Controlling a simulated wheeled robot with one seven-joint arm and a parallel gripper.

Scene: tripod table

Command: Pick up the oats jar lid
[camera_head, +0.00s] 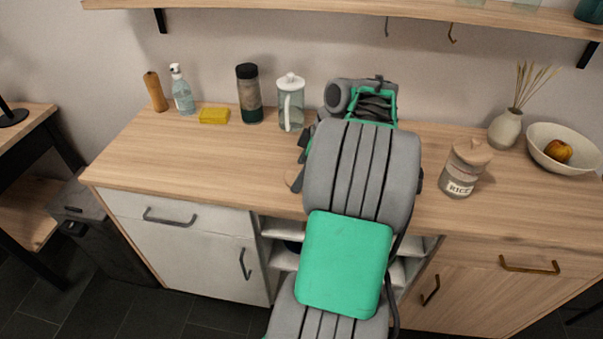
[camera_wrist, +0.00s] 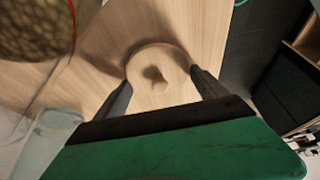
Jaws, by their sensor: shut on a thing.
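A round pale wooden lid (camera_wrist: 146,58) with a raised knob in its middle sits between the two dark fingers of my gripper (camera_wrist: 160,78) in the wrist view. The fingers press on its opposite sides. In the head view a small piece of a wooden disc (camera_head: 293,178), probably this lid, shows at the left edge of my arm near the counter's front. My gripper is mostly hidden there by my own arm. I cannot tell whether the lid touches the counter or what lies under it. No jar labelled oats is readable.
The wooden counter (camera_head: 190,160) holds a rice jar (camera_head: 461,170) with its wooden lid on at the right. A glass press (camera_head: 291,105), a dark-topped bottle (camera_head: 249,95) and a yellow sponge (camera_head: 213,116) stand at the back. A large speckled rounded object (camera_wrist: 35,28) is close in the wrist view.

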